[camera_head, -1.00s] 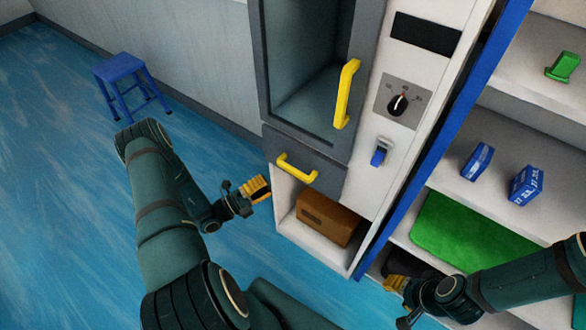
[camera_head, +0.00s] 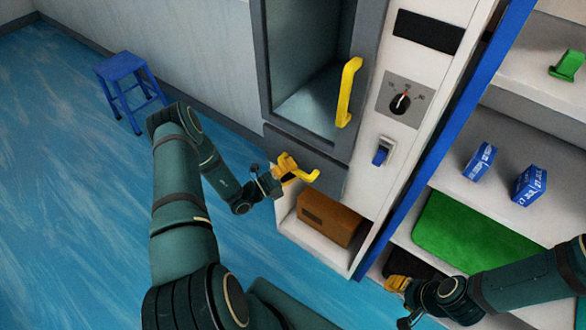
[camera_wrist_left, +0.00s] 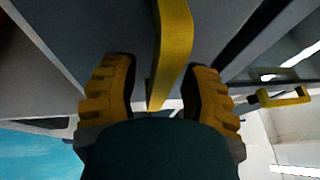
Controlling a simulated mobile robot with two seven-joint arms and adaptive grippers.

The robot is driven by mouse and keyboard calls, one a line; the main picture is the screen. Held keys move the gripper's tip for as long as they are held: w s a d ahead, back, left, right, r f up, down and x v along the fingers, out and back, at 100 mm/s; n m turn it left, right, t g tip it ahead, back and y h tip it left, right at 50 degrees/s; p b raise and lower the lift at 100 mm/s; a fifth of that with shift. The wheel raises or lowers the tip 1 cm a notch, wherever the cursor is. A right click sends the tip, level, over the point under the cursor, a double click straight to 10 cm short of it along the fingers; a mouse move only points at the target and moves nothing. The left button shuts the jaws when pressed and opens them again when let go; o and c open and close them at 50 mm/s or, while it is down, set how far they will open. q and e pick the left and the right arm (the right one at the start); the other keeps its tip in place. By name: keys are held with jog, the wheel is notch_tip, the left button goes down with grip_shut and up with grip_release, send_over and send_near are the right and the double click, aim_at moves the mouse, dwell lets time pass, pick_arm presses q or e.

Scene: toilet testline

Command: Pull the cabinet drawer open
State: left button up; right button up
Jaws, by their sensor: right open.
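The grey cabinet drawer (camera_head: 331,181) sits flush below the glass-fronted compartment. Its yellow handle (camera_head: 308,177) is partly hidden by my left gripper (camera_head: 285,168), which is at the handle's left part. In the left wrist view, the yellow drawer handle (camera_wrist_left: 173,45) runs between the two yellow fingers of my left gripper (camera_wrist_left: 158,98). The fingers are apart, with a gap visible on both sides of the bar. My right gripper (camera_head: 397,283) is open and empty, low in front of the shelf unit.
A yellow door handle (camera_head: 347,92) stands above the drawer, and a knob (camera_head: 401,103) and blue switch (camera_head: 381,155) are to its right. A brown box (camera_head: 328,217) lies in the open space below. A blue stool (camera_head: 128,85) stands at the left.

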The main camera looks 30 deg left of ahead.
pick_arm(q)
grip_shut()
jog(key=shift+s, duration=0.15)
jog(key=s+a+p, duration=0.1)
jog(key=s+p, duration=0.1)
jog(key=s, duration=1.7)
jog(key=shift+s+a, duration=0.25)
jog(key=shift+s, duration=0.05)
jog(key=shift+o, duration=0.7)
grip_release()
jog(key=v, duration=1.2)
